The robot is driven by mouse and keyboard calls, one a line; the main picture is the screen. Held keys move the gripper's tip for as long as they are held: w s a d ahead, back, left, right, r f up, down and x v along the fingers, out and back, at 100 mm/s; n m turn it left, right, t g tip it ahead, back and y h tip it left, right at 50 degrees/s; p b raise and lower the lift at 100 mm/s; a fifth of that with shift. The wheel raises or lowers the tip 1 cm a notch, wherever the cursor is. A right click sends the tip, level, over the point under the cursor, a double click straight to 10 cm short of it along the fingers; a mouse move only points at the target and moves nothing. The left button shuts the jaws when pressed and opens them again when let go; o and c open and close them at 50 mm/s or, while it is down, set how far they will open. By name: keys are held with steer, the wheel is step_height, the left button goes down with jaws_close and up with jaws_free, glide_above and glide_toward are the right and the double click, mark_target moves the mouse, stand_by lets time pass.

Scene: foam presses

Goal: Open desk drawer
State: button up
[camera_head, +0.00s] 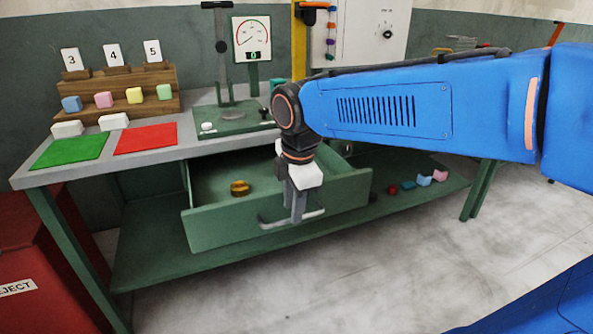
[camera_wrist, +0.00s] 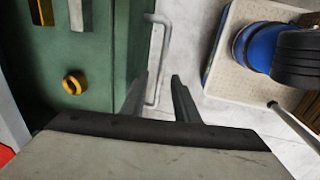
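The desk drawer (camera_head: 225,228) is green and stands pulled out from under the grey-topped desk (camera_head: 190,148). Its inside shows, with a yellow ring-shaped object (camera_head: 240,188) in it; the ring also shows in the wrist view (camera_wrist: 74,84). The grey bar handle (camera_head: 273,223) is on the drawer's front. My gripper (camera_head: 297,216) points down at the handle, its fingers overlapping the handle in the head view. In the wrist view, my gripper (camera_wrist: 161,82) has its two fingers apart, with the handle (camera_wrist: 153,65) showing between them. Contact with the handle cannot be told.
A lower shelf (camera_head: 165,268) runs under the drawer, with several small coloured blocks at its right. Green (camera_head: 68,150) and red (camera_head: 146,138) mats lie on the desk's left. A red reject bin (camera_head: 35,250) stands at left. Open floor (camera_head: 400,270) lies in front.

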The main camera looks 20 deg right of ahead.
steer(key=s+r, duration=0.3)
steer(key=r, duration=1.2)
steer(key=shift+r, duration=0.1)
steer(key=s+d+f+m+t, duration=0.1)
steer(key=s+d+f+m, duration=0.1)
steer(key=f+m, duration=0.4)
steer(key=s+d+f+m, duration=0.3)
steer(key=s+f+m, duration=0.1)
steer(key=f+m, duration=0.2)
steer(key=s+d+f+m+t, duration=0.1)
steer(key=s+d+f+m, duration=0.1)
steer(key=s+f+m, duration=0.2)
step_height(320, 180, down, 5)
steer(key=shift+d+r+m+t, duration=0.15)
steer(key=shift+d+m+t, duration=0.15)
steer(key=shift+m, duration=0.7)
